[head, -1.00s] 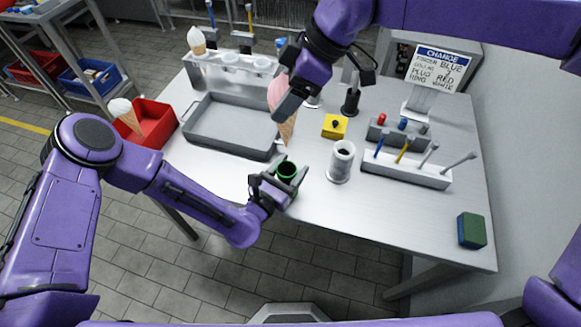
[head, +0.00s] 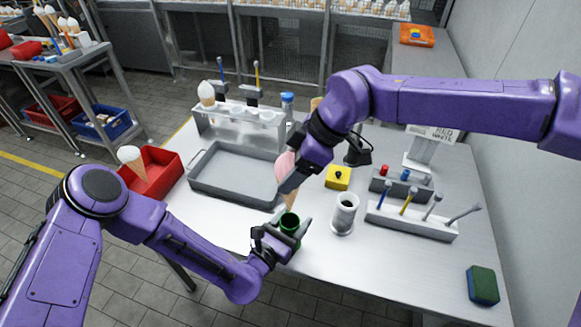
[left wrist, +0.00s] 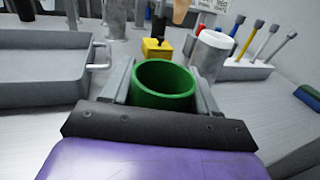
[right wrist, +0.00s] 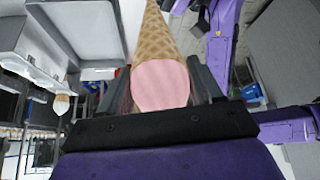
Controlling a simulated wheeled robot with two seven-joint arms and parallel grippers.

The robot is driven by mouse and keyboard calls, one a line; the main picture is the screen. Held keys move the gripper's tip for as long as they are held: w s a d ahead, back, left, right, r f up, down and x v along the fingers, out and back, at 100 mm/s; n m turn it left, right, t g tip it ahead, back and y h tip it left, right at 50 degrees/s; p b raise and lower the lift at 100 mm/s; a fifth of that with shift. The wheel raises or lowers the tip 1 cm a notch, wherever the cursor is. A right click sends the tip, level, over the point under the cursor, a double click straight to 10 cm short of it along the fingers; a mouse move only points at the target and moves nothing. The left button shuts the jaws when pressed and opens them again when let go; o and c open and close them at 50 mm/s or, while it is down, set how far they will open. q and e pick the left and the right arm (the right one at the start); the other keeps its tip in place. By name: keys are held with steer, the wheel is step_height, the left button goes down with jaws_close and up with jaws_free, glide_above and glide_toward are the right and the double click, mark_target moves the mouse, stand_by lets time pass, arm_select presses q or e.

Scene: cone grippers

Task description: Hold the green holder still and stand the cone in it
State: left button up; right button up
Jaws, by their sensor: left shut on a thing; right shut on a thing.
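The green holder (head: 289,223) is an open round cup near the table's front edge. My left gripper (head: 283,235) is shut on it, with a finger on either side; in the left wrist view the holder (left wrist: 163,84) looks empty inside. My right gripper (head: 291,178) is shut on the cone (head: 291,199), a waffle cone with a pink top. The cone points down, with its tip just above or at the holder's mouth in the head view. The right wrist view shows the pink top (right wrist: 161,86) between the fingers.
A grey tray (head: 197,184) lies to the left, with a red bin (head: 160,178) beyond it. A white cylinder (head: 344,214) stands close to the right of the holder. A yellow block (head: 338,178), a tool rack (head: 414,221) and a sponge (head: 482,285) are further right.

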mark_target(291, 196)
steer(key=shift+f, duration=3.85)
steer(key=shift+f, duration=0.4)
steer(key=shift+f, duration=2.25)
steer(key=o, duration=0.8)
steer(key=v, duration=1.2)
steer(key=shift+w, duration=0.1)
arm_select(q)
steer(key=o, duration=1.3)
steer(key=shift+o, duration=0.2)
arm_select(e)
steer(key=shift+f, duration=0.1)
